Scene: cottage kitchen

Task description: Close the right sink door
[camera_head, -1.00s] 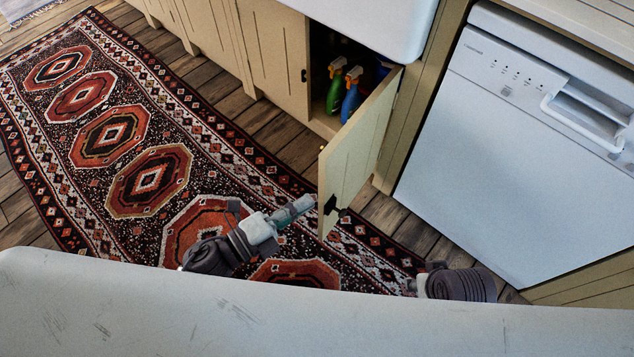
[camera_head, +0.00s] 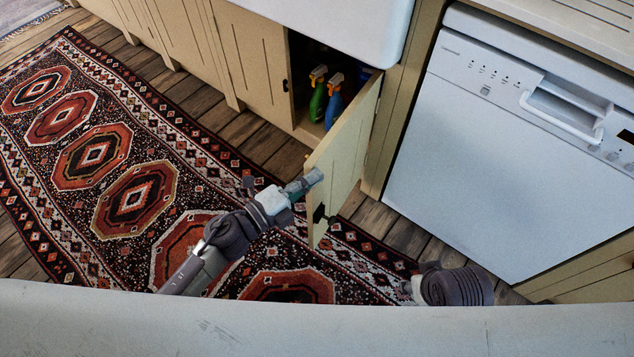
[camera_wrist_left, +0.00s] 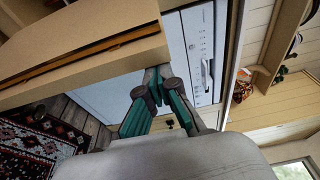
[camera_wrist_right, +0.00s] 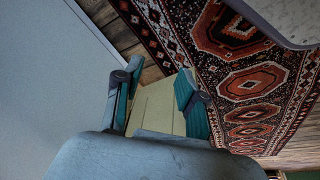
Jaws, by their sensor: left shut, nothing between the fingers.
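The right sink door (camera_head: 344,155) is a cream panel standing wide open, with a dark handle (camera_head: 320,214) low on its free edge. It also shows in the left wrist view (camera_wrist_left: 90,45) as a tan panel. My left gripper (camera_head: 313,178) is shut and empty, its tip at the inner side of the door near the free edge; I cannot tell whether it touches. In the left wrist view its fingers (camera_wrist_left: 155,88) are together.
The white dishwasher (camera_head: 500,140) stands right of the door. Spray bottles, one green (camera_head: 317,102) and one blue (camera_head: 333,108), stand inside the open cupboard. The left sink door (camera_head: 252,60) is closed. A patterned rug (camera_head: 110,180) covers the floor.

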